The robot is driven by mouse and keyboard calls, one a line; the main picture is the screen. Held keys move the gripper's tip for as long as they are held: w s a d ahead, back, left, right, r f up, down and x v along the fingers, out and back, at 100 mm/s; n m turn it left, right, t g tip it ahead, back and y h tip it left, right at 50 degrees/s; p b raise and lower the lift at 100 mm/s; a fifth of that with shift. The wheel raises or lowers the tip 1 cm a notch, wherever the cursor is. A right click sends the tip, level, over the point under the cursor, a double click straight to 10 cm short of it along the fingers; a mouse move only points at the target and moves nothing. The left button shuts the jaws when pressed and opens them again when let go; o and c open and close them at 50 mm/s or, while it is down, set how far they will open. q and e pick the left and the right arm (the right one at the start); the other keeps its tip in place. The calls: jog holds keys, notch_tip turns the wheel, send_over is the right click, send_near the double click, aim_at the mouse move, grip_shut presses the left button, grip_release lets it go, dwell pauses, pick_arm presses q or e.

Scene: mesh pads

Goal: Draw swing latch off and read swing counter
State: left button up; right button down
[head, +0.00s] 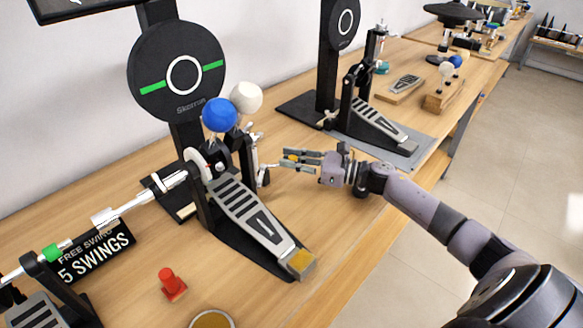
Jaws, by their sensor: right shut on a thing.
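My right gripper (283,161) reaches in from the right, beside the kick-drum pedal (245,211) and its upright post. Its jaws are shut on a small thin part at the post's right side, which I take to be the swing latch (268,166); the fingers partly hide it. The pedal has a blue ball beater (219,115) and a white ball beater (246,97). Behind it stands a round black pad (150,62) with a white ring and green bars. I cannot pick out a swing counter for certain; a dark panel (85,8) is cut off at the top left.
A red peg-like piece (172,285) is in front. A second pedal (383,121) stands on a grey mat behind my gripper. Bare wood lies right of the near pedal.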

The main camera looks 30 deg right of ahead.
dwell(0.4)
jog(key=c, duration=1.5)
grip_release()
jog(key=shift+o, duration=0.2)
jog(key=v, duration=1.2)
jog(key=shift+r, duration=0.1)
